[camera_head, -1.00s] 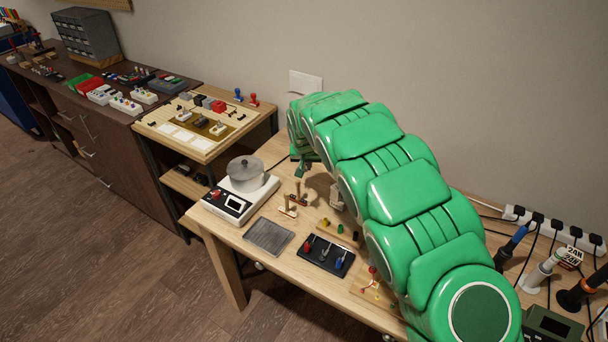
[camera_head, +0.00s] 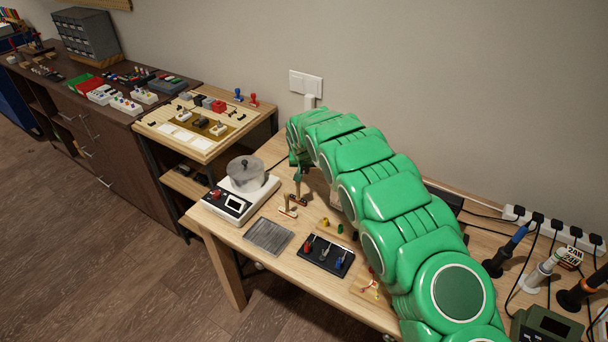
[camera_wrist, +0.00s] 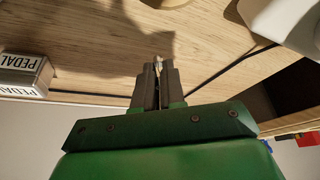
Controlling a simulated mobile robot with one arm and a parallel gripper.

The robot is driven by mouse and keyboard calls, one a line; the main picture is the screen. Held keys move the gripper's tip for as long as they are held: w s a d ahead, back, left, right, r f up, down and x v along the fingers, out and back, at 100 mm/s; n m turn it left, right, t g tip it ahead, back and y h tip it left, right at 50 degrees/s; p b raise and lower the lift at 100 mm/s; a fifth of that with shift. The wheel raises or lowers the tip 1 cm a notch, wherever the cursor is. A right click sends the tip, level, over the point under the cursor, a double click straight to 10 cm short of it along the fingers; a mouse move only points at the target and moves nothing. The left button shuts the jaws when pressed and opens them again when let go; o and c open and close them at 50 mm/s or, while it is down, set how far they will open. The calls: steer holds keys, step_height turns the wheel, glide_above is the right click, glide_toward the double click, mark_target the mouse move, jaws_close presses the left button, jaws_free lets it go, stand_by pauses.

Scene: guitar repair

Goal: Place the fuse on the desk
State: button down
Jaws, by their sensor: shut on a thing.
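The fuse (camera_wrist: 158,62) is a small pale piece with a metallic look, mostly hidden between my finger tips. My gripper (camera_wrist: 158,70) is shut on it, with the fuse's end showing just past the tips. The wooden desk (camera_head: 285,262) is the light table under my green arm. Its top (camera_wrist: 90,45) fills the upper part of the wrist view, with the gripper over it. In the head view my gripper (camera_head: 299,174) is small, near the desk's back left part beside the wooden pegs. I cannot tell whether the fuse touches the desk.
A white scale (camera_head: 234,204) with a grey pot (camera_head: 246,175) stands at the desk's left end. A grey tray (camera_head: 268,237), a black holder (camera_head: 324,255) and wooden pegs (camera_head: 288,208) lie near the front. A box labelled PEDAL (camera_wrist: 22,73) is close at left in the wrist view.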

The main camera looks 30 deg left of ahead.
steer(key=shift+f, duration=1.3)
steer(key=c, duration=1.2)
jaws_free()
steer(key=shift+f, duration=0.1)
steer(key=shift+v, duration=6.15)
